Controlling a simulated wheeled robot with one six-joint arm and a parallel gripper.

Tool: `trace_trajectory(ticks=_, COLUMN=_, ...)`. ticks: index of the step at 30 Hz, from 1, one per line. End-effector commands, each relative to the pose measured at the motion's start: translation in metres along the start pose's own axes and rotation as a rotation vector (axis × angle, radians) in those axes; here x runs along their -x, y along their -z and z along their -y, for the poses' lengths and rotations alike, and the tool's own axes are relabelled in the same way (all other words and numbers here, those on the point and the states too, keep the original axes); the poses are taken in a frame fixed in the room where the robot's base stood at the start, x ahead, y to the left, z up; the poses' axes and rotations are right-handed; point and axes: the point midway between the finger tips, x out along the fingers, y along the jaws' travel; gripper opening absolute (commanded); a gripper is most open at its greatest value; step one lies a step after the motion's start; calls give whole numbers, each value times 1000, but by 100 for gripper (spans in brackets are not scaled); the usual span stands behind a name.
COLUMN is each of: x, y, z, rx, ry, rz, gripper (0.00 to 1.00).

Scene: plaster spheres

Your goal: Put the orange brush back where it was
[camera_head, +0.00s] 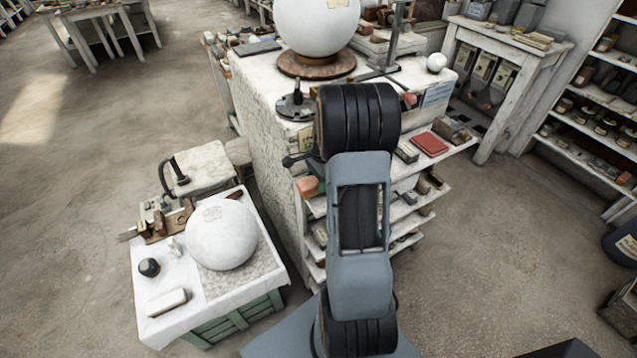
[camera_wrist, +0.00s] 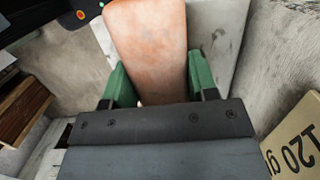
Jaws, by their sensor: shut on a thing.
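My gripper (camera_wrist: 160,84) is shut on an orange block-like thing, which I take for the orange brush (camera_wrist: 150,40). No bristles show. In the head view, an orange end (camera_head: 309,187) shows at the left side of the shelves, just below the dark end of my arm. My arm hides most of my gripper there. I cannot tell whether the brush touches a surface below it.
A white worktable (camera_head: 270,110) with a large plaster sphere (camera_head: 317,22) stands behind my arm. Side shelves (camera_head: 415,205) hold several small items. A card marked "120 g" (camera_wrist: 297,143) is close at right in the wrist view. A low bench (camera_head: 165,322) with another sphere (camera_head: 221,235) stands at left.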

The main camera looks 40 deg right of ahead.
Motion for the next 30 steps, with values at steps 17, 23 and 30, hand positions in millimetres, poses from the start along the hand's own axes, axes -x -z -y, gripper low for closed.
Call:
trace_trajectory(ticks=17, x=-16, y=3, z=-1, rx=-1, ry=0, rz=0, gripper=77)
trace_trajectory(ticks=23, x=-16, y=3, z=-1, rx=-1, ry=0, rz=0, gripper=78)
trace_trajectory(ticks=30, x=1, y=3, z=0, rx=-1, ry=4, rz=-2, gripper=78)
